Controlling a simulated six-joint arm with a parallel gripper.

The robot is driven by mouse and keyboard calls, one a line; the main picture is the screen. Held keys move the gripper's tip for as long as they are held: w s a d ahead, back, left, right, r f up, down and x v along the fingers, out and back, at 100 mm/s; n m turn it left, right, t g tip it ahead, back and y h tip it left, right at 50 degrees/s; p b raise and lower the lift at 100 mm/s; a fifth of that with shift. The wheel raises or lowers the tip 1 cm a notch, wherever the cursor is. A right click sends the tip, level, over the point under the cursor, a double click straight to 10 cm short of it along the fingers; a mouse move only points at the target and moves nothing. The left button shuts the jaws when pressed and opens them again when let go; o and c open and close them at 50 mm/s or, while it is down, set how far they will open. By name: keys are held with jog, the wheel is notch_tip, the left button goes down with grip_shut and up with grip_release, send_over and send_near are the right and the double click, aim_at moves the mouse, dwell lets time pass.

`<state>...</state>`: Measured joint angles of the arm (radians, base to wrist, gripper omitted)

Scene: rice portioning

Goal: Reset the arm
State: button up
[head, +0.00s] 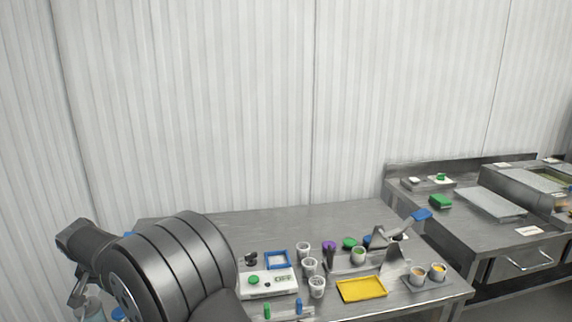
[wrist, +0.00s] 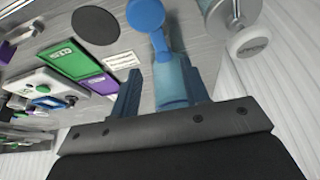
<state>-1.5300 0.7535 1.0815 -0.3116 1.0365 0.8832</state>
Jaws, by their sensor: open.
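My gripper (wrist: 160,84) is open, with its two blue fingers apart. In the wrist view, a bottle with a blue top (wrist: 146,14) and a pale blue body (wrist: 171,88) shows between the fingers; I cannot tell whether they touch it. In the head view my dark arm fills the lower left, bent toward the left end of the table. The end of the arm (head: 78,294) shows only in part there, near a clear bottle (head: 92,311) at the bottom edge.
A second steel counter (head: 470,228) stands at the right. The table's back strip is clear.

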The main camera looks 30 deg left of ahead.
jog(key=x, duration=0.7)
jog(key=shift+f, duration=0.15)
jog(key=shift+w+f, duration=0.1)
jog(key=shift+f, duration=0.05)
jog(key=shift+d+n+g, duration=0.15)
jog(key=shift+n+g, duration=0.15)
jog(key=shift+n, duration=0.2)
jog(key=shift+w+d+n+g+y, duration=0.1)
jog(key=shift+w+n+g+y, duration=0.1)
jog(key=shift+n, duration=0.45)
jog(key=shift+w+d+n+g+y, duration=0.1)
jog(key=shift+w+n+y, duration=0.1)
jog(key=shift+n, duration=0.45)
jog(key=shift+s, duration=0.1)
jog(key=shift+s+a+m+t+h, duration=0.15)
jog(key=shift+s+m+t, duration=0.1)
jog(key=shift+m, duration=0.55)
jog(key=shift+s+a+m+t+h, duration=0.15)
jog(key=shift+a+m+t, duration=0.1)
jog(key=shift+m, duration=0.55)
jog(key=v, duration=0.9)
jog(key=shift+r, duration=0.4)
